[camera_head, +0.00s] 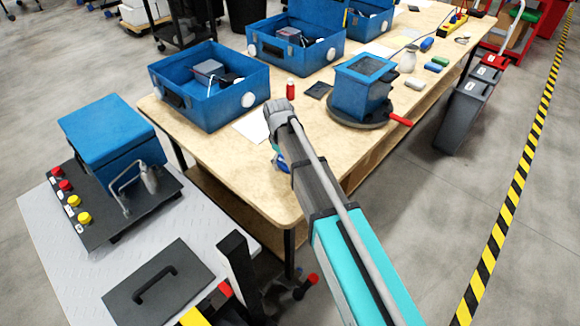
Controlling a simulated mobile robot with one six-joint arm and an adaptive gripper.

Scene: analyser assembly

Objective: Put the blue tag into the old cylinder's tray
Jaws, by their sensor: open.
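I cannot make out a blue tag for certain. A small blue item (427,44) lies at the table's far right end, too small to identify. I cannot tell which thing is the old cylinder or its tray. A small red cylinder (290,89) stands upright on the table beside the front blue case. My arm reaches from the bottom right up over the table's near part. A small blue and white part (279,160) shows beside it, and I cannot tell what it is. My gripper's fingers are not visible, hidden by the arm.
Open blue cases (209,85) stand along the wooden table (215,150). A blue housing (362,88) sits on a round dark base with a red handle. At left, a light bench (60,235) holds a blue-topped unit and a black handled plate. Grey bins stand right of the table.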

